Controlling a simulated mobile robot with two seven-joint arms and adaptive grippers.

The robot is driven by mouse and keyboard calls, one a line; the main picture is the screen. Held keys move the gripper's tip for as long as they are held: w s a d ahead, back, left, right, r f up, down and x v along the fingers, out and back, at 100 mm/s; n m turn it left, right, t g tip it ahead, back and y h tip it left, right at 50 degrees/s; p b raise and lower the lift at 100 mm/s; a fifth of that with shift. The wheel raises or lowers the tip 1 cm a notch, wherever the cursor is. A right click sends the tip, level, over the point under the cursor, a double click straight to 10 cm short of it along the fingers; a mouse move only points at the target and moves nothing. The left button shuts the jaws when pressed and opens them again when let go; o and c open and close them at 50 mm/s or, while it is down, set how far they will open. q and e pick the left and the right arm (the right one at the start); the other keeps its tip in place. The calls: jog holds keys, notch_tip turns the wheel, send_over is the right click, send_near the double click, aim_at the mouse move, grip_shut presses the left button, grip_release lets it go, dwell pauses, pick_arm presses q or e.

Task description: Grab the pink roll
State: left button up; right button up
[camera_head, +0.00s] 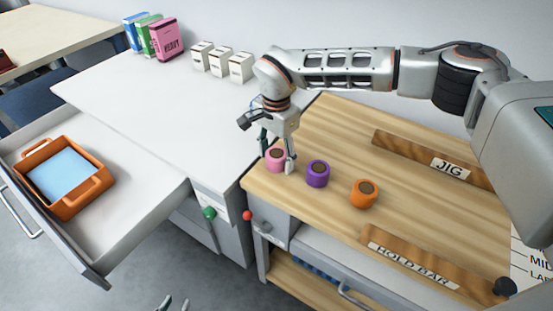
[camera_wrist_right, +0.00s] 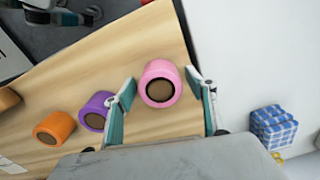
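The pink roll (camera_head: 275,159) stands upright on the wooden worktop near its left corner. It also shows in the right wrist view (camera_wrist_right: 160,84), with its brown core facing the camera. My right gripper (camera_head: 277,158) is over it, with one finger on each side of the roll. In the wrist view these fingers (camera_wrist_right: 162,84) are apart, with narrow gaps seeming to show beside the roll. My left gripper (camera_head: 173,304) is at the bottom edge, away from the rolls, only its separated fingertips showing.
A purple roll (camera_head: 317,174) stands close to the right of the pink one, and an orange roll (camera_head: 364,193) further right. Wooden bars labelled JIG (camera_head: 430,158) and HOLD BAR (camera_head: 412,272) lie on the worktop. An open drawer (camera_head: 130,220) at left holds an orange tray (camera_head: 97,187).

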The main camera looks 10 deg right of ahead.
jog(key=c, duration=0.9)
jog(key=shift+r, duration=0.1)
